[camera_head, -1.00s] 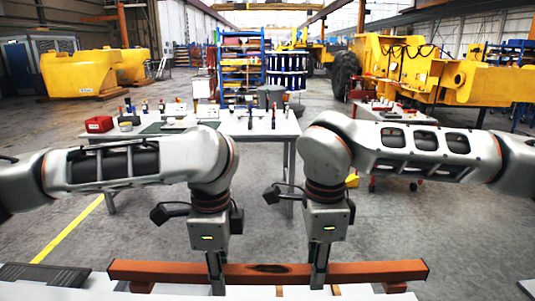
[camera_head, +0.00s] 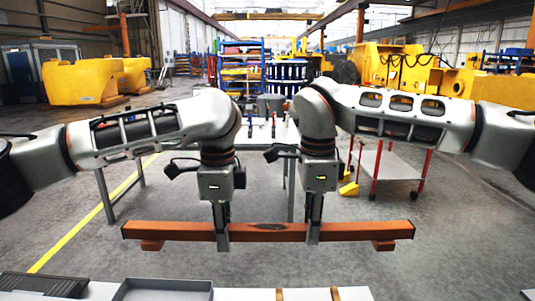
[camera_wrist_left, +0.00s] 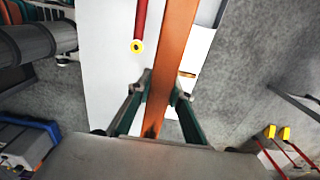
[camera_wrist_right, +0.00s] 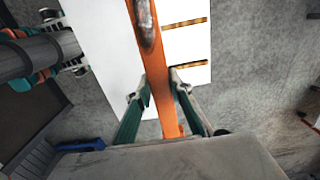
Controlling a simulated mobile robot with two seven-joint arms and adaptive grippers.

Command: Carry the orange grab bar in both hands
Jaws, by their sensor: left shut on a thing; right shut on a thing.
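The orange grab bar (camera_head: 365,231) hangs level across the middle of the head view, with a small block under each end and a dark patch at its middle. My left gripper (camera_head: 221,233) is shut on it left of the middle. My right gripper (camera_head: 313,232) is shut on it right of the middle. In the left wrist view the bar (camera_wrist_left: 173,45) runs between the two fingers. In the right wrist view the bar (camera_wrist_right: 155,75) also passes between the fingers, its dark patch just beyond them.
A white surface with a grey tray (camera_head: 165,282) and wooden strips lies at the bottom of the head view. Behind the arms stand a pale workbench (camera_head: 263,133) and a trolley with red legs (camera_head: 395,164). Grey floor (camera_head: 450,225) is clear at right.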

